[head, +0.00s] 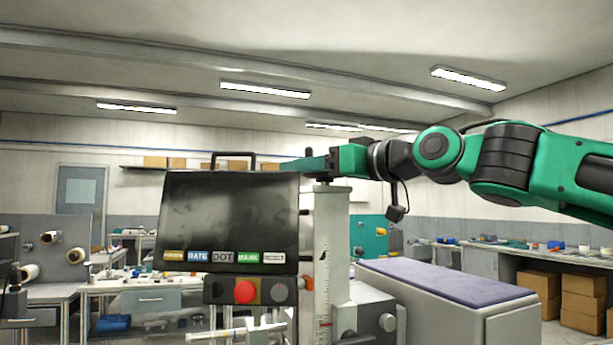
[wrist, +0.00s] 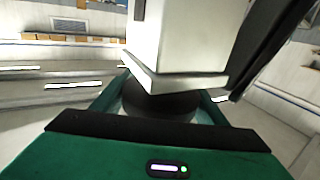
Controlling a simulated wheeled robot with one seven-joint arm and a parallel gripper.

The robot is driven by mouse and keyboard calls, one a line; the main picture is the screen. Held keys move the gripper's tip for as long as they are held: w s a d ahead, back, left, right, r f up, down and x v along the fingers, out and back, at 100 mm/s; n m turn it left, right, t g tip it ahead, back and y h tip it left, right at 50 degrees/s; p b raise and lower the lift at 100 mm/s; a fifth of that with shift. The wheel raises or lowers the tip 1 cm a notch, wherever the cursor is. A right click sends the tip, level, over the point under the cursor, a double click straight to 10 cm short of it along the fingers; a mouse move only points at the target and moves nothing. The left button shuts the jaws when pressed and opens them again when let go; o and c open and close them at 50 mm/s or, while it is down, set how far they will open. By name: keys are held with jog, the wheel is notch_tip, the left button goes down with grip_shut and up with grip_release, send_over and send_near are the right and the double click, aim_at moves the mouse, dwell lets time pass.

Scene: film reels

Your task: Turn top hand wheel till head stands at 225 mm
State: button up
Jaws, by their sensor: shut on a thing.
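A pale column (head: 331,255) with a graduated scale stands right of centre in the head view; its figures are too small to read. My gripper (head: 322,165) is at the top of this column, reaching in from the right. In the wrist view my gripper (wrist: 160,105) is shut around a dark round hand wheel (wrist: 158,98), with the white column top (wrist: 178,45) beyond it. The wheel is mostly hidden behind my gripper in the head view. I cannot tell which part is the moving head or its height.
A dark screen (head: 230,215) with a row of coloured labels stands just left of the column. Below it is a control box with a red button (head: 244,291). A long grey bench with a purple top (head: 445,278) lies to the right. Cardboard boxes (head: 583,309) sit at far right.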

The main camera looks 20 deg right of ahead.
jog(key=shift+d+r, duration=0.1)
jog(key=shift+d, duration=0.05)
jog(key=o, duration=1.1)
jog(key=shift+c, duration=0.2)
jog(key=v, duration=1)
jog(key=shift+s, duration=0.25)
jog(key=shift+d, duration=0.1)
